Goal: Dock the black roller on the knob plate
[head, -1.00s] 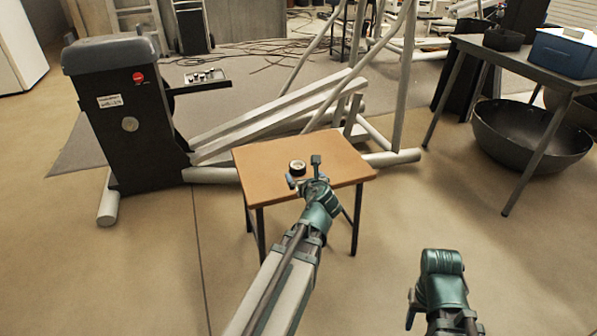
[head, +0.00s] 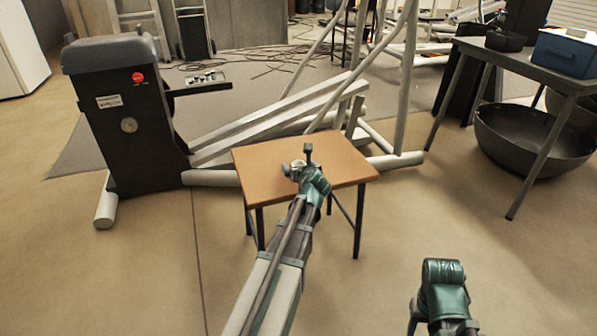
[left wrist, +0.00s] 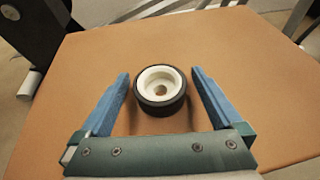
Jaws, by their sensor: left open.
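The black roller (left wrist: 152,106), a short black wheel with a white hub and centre hole, lies flat on the small wooden table. It also shows in the head view (head: 296,164), partly hidden by my gripper. My left gripper (left wrist: 158,76) is open, its blue fingers on either side of the roller with gaps visible; it also shows over the table in the head view (head: 298,161). The knob plate (head: 204,78), with several small knobs, sticks out from the black machine housing at the left. My right gripper does not show, only part of my right arm.
The wooden table (head: 345,167) is otherwise bare. Behind it are the machine's pale rails (head: 275,128) and upright bars. A dark bench (head: 520,62) with a blue box (head: 566,52) stands at right, a large black bowl (head: 530,140) below. The foreground floor is open.

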